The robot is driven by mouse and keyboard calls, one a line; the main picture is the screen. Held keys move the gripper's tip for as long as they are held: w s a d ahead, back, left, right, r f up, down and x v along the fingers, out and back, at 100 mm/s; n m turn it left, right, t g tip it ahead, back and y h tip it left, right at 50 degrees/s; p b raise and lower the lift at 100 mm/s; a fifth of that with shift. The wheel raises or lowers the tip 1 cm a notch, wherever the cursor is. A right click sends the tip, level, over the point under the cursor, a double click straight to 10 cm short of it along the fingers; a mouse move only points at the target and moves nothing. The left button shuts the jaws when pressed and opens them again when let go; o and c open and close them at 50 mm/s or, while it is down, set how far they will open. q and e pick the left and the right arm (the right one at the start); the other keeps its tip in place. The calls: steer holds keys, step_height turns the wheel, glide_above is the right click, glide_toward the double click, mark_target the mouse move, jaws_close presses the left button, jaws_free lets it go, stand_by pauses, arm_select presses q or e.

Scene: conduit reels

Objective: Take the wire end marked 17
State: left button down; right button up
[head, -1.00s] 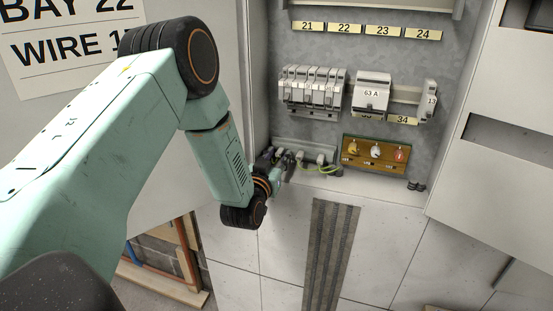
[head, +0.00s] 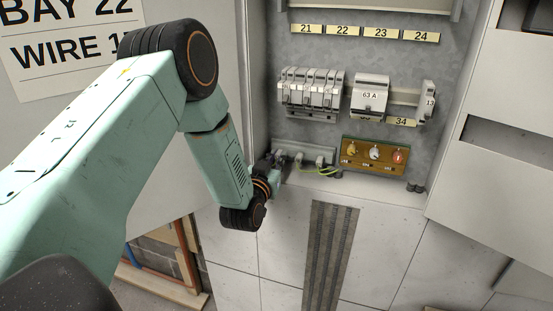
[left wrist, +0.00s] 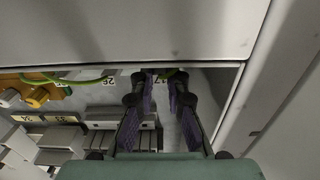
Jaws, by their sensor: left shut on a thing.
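My left gripper (head: 278,166) is at the lower left inside the cabinet, beside the row of wire ends along its floor. In the left wrist view its two purple-padded fingers (left wrist: 164,84) are shut on the wire end marked 17 (left wrist: 158,76), whose tag shows partly between the fingertips. A bit of green shows just beyond the tips. Most of this wire end is hidden by the fingers. A neighbouring tag that seems to read 26 (left wrist: 110,80) lies to the left. My right gripper is not in view.
A yellow-green wire (head: 322,170) loops right of the gripper. A brown panel with several knobs (head: 375,168) is mounted beyond it. A row of grey breakers (head: 312,92) hangs above. Cabinet walls and sill lie close around the left gripper.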

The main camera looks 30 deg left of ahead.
mark_target(277, 157)
arm_select(q)
steer(key=shift+p+v, duration=0.45)
steer(key=shift+v, duration=0.7)
stand_by(0.6)
steer(key=shift+p+v, duration=0.45)
steer(key=shift+v, duration=0.8)
steer(key=shift+p+v, duration=0.4)
steer(key=shift+v, duration=1.25)
steer(key=shift+a, duration=0.1)
